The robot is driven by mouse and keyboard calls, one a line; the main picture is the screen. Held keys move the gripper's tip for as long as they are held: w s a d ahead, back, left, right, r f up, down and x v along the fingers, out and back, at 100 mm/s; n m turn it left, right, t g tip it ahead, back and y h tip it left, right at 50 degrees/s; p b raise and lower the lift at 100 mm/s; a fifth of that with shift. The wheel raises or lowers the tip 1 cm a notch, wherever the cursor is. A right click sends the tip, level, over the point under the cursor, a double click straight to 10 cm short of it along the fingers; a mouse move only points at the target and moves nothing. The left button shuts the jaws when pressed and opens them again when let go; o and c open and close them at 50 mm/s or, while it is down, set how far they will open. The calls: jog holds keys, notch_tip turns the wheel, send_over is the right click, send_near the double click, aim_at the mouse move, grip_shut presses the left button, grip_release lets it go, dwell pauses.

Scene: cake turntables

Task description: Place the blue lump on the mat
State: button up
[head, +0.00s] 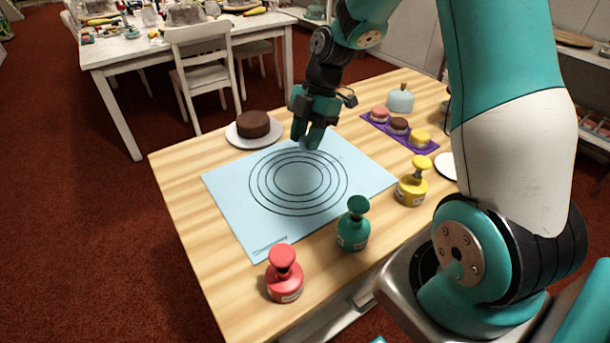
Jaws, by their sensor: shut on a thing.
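The light blue mat (225,190) with dark concentric circles lies flat on the wooden table. My gripper (307,140) points down over the mat's far part, beyond the circles. It is shut on the blue lump (304,143), of which only a small bluish part shows between the fingers. The fingers hide the rest of the lump. I cannot tell from this view how far the lump is above the mat.
A chocolate cake on a white plate (232,136) stands behind the mat. A purple tray (427,149) with small cakes and a pale blue domed thing (400,100) are at right.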

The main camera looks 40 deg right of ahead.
notch_tip(320, 180, down, 11)
jog(key=shift+r, duration=0.1)
dwell(0.4)
jog(key=o, duration=0.9)
jog(key=s+v, duration=0.1)
jog(key=v, duration=1)
notch_tip(320, 180, up, 9)
jog(key=m, duration=0.6)
send_over(302, 187)
jog(key=s+a, duration=0.6)
jog(key=a, duration=0.2)
jog(key=s+a+r+m, duration=0.1)
jog(key=s+a+m, duration=0.1)
jog(key=s, duration=0.3)
jog(key=s+a+r+m, duration=0.1)
jog(key=s+a+m, duration=0.1)
jog(key=s+a, duration=0.1)
jog(key=s+a+r+m, duration=0.1)
jog(key=s+a+m, duration=0.1)
jog(key=s, duration=0.4)
jog(key=shift+s+a+r+m+t+b, duration=0.3)
jog(key=shift+s+a+r+m+t, duration=0.1)
jog(key=shift+m, duration=0.2)
